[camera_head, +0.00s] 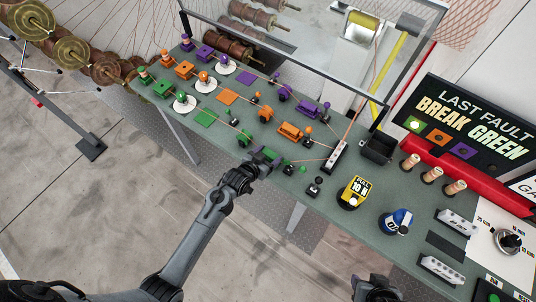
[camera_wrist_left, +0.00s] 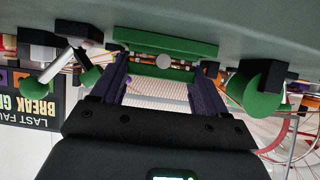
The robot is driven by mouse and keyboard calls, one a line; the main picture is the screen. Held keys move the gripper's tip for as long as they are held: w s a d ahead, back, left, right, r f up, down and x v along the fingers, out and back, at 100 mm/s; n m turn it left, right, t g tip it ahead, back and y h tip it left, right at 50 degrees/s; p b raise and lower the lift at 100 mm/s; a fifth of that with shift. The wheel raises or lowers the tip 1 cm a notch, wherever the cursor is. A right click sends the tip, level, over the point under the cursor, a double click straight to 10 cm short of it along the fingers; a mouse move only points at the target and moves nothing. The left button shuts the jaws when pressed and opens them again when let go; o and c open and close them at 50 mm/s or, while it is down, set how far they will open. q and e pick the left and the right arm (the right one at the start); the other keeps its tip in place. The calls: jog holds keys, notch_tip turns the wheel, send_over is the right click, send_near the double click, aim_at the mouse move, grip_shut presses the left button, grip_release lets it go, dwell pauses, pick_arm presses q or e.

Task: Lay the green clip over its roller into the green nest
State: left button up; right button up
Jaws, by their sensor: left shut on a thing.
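My left gripper (camera_head: 265,158) is low over the front edge of the bench, in the green row. Its fingers (camera_wrist_left: 163,85) are closed on a green block, the green clip (camera_wrist_left: 145,71), in the left wrist view. A wider green bar (camera_wrist_left: 165,42) lies just beyond the fingertips against the bench, perhaps the green nest; I cannot tell whether the clip touches it. A green roller (camera_head: 244,138) stands left of the gripper; it seems to be the green disc (camera_wrist_left: 255,95) in the left wrist view. The gripper hides the bench beneath it in the head view. A dark right gripper (camera_head: 375,290) is partly visible at the bottom edge.
An orange block (camera_head: 290,131) and a purple block (camera_head: 307,108) stand in the rows behind. A small green knob (camera_head: 290,169) is right of the gripper. A yellow gauge (camera_head: 354,192) and a blue item (camera_head: 396,221) stand farther right.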

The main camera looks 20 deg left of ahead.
pick_arm(q)
jog(key=shift+f, duration=0.2)
jog(key=o, duration=1.1)
jog(key=v, duration=1.1)
jog(key=shift+d+f, duration=0.1)
